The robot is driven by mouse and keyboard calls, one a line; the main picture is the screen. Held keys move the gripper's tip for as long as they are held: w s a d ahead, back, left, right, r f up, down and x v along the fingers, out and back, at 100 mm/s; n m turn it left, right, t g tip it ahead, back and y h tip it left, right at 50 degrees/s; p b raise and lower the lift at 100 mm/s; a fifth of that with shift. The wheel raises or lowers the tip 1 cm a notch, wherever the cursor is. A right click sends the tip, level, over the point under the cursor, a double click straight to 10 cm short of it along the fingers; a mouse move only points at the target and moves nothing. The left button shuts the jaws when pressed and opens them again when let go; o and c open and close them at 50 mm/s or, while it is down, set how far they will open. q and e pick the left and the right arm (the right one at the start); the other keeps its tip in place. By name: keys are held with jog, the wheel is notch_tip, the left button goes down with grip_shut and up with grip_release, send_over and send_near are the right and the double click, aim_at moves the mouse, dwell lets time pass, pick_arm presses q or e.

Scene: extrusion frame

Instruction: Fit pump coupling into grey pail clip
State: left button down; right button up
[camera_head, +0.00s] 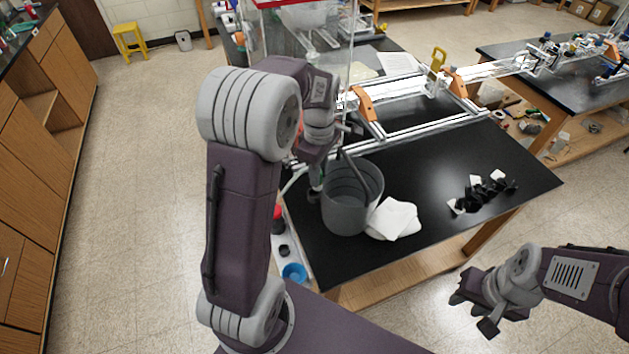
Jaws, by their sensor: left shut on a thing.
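The grey pail (347,217) stands upright on the black table top near its left front corner. My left gripper (322,180) is at the pail's left rim, partly in front of it. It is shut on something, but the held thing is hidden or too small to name. I cannot pick out the pump coupling or the pail's clip for certain. My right gripper (471,309) is open and empty, in front of the table and away from the pail.
A white cloth (393,219) lies against the pail's right side. Several small black and white parts (479,192) lie at the right of the black table (430,165). An aluminium extrusion frame with orange brackets (366,104) stands behind. A blue ring (294,272) is left below.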

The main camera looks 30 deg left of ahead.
pick_arm(q)
jog(key=shift+a+f, duration=0.4)
jog(key=shift+a, duration=0.15)
notch_tip(320, 180, down, 3)
jog(key=shift+s+d+p, duration=0.15)
jog(key=shift+p, duration=0.3)
jog(key=shift+f, duration=0.5)
jog(key=shift+f, duration=0.15)
jog(key=c, duration=1.2)
grip_release()
